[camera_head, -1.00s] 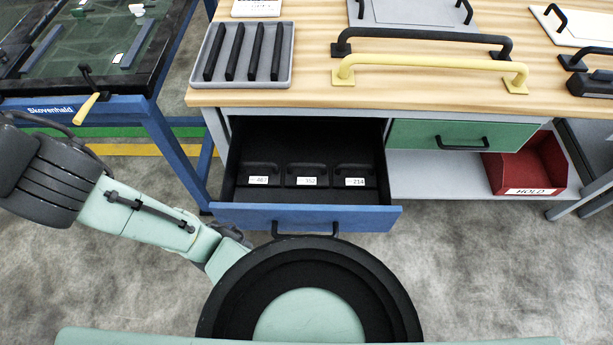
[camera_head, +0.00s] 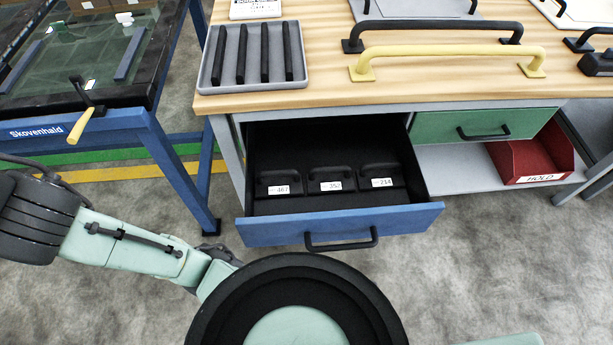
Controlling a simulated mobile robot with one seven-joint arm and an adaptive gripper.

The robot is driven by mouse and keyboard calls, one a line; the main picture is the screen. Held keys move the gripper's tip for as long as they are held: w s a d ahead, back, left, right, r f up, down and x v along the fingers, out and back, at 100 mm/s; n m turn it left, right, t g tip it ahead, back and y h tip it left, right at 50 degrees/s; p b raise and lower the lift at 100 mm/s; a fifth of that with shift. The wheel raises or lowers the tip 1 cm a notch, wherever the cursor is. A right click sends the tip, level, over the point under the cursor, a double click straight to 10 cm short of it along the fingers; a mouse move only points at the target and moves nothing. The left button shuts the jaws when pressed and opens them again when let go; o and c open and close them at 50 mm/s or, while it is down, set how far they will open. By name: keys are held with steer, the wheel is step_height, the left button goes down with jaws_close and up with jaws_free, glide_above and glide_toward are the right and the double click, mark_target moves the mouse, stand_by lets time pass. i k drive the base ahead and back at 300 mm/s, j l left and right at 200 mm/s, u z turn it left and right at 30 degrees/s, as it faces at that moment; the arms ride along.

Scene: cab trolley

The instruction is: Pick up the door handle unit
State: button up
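An open blue drawer (camera_head: 400,221) under the workbench holds three black units with raised handle grips, side by side. They are the left unit (camera_head: 278,177), the middle unit (camera_head: 330,174) and the right unit (camera_head: 380,171). Each has a white number label; the labels seem to read 467, 352 and 214. Longer bar handles lie on the benchtop: a yellow one (camera_head: 450,51) and a black one (camera_head: 430,27) behind it. I cannot tell which of these is the door handle unit. My arm reaches in from the left below the drawer; my gripper is not visible.
A grey tray (camera_head: 298,86) with several black bars sits on the benchtop (camera_head: 330,95). A closed green drawer (camera_head: 430,127) and a red HOLD bin (camera_head: 530,175) are at right. A blue-framed trolley (camera_head: 165,160) with a yellow-gripped lever (camera_head: 82,122) stands left. Floor shows in front.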

mark_target(332, 179)
steer(key=i+j, duration=0.1)
steer(key=j, duration=0.75)
steer(key=i+j, duration=0.1)
steer(key=j, duration=0.7)
steer(key=i+j, duration=0.1)
steer(key=j, duration=0.75)
steer(key=j+z, duration=0.15)
steer(key=z, duration=0.25)
steer(key=j+z, duration=0.15)
steer(key=z, duration=0.25)
steer(key=j+z, duration=0.1)
steer(key=z, duration=1.95)
steer(key=i+j, duration=0.4)
